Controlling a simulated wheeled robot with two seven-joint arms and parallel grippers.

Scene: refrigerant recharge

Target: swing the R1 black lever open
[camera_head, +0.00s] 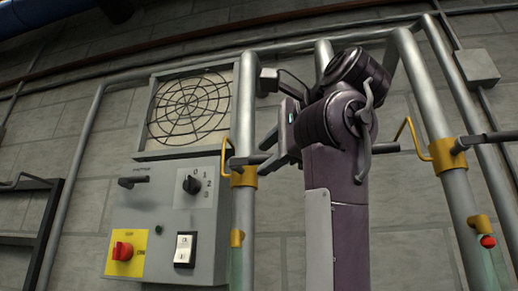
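My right gripper (266,153) is in the upper middle, at the end of my arm that rises from the bottom. It points left toward the left pipe. Its two dark fingers look apart, with a gap between them. A black lever (240,162) sits at the yellow collar (243,179) on the left pipe, close to the fingertips; I cannot tell whether they touch. Another black lever (487,138) sticks out right from the yellow collar (446,155) on the right pipe. No R1 label is readable. My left gripper is not in view.
A grey control box (166,222) with a dial, a rocker switch and a red knob (122,251) hangs left of the left pipe. A round fan grille (190,107) is above it. Yellow bent handles stand by both collars. A red-tipped fitting (487,241) is low on the right pipe.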

